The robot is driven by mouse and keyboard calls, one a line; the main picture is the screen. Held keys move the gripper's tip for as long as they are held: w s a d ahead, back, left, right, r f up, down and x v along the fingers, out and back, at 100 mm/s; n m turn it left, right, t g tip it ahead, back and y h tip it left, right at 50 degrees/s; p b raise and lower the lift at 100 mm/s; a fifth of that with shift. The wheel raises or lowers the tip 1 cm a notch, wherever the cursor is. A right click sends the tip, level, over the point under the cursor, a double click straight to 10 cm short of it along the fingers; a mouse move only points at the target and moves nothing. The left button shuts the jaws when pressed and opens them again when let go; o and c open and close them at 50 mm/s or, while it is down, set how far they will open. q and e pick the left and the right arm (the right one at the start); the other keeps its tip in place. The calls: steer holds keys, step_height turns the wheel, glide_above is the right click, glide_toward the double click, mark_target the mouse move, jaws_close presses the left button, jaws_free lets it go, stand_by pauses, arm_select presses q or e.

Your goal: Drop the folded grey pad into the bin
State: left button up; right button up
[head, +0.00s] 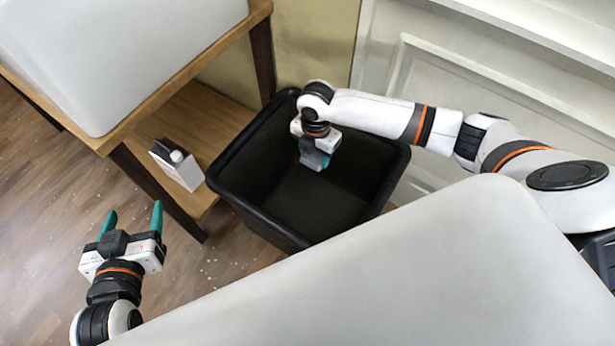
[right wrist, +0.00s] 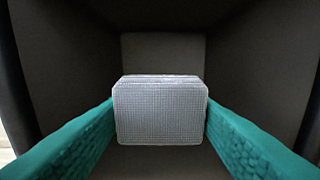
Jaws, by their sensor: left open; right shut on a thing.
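The folded grey pad (right wrist: 160,112) is a small light-grey block with a fine woven texture and stacked folds along its top edge. My right gripper (right wrist: 158,125) is shut on it, with a teal finger on each side. In the head view my right gripper (head: 318,160) is over the open top of the black bin (head: 228,184), and the pad is hard to make out there. The bin's dark inner walls surround the pad in the right wrist view. My left gripper (head: 131,222) is open and empty, over the floor left of the bin.
A wooden table (head: 188,75) with a lower shelf (head: 205,112) stands left of the bin, bearing a large white object (head: 110,45). A small white carton (head: 178,167) is on the shelf. A white panelled wall (head: 440,75) is behind the bin. Wooden floor (head: 40,200) is clear at left.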

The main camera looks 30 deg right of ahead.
steer(key=shift+f+b, duration=1.5)
steer(key=shift+b, duration=0.15)
arm_select(q)
step_height(320, 180, up, 13)
steer(key=d+t+h, duration=0.2)
steer(key=t+h, duration=0.1)
steer(key=t, duration=0.7)
steer(key=shift+r, duration=0.15)
arm_select(e)
steer(key=shift+f, duration=0.1)
steer(key=o, duration=1)
steer(key=shift+o, duration=0.2)
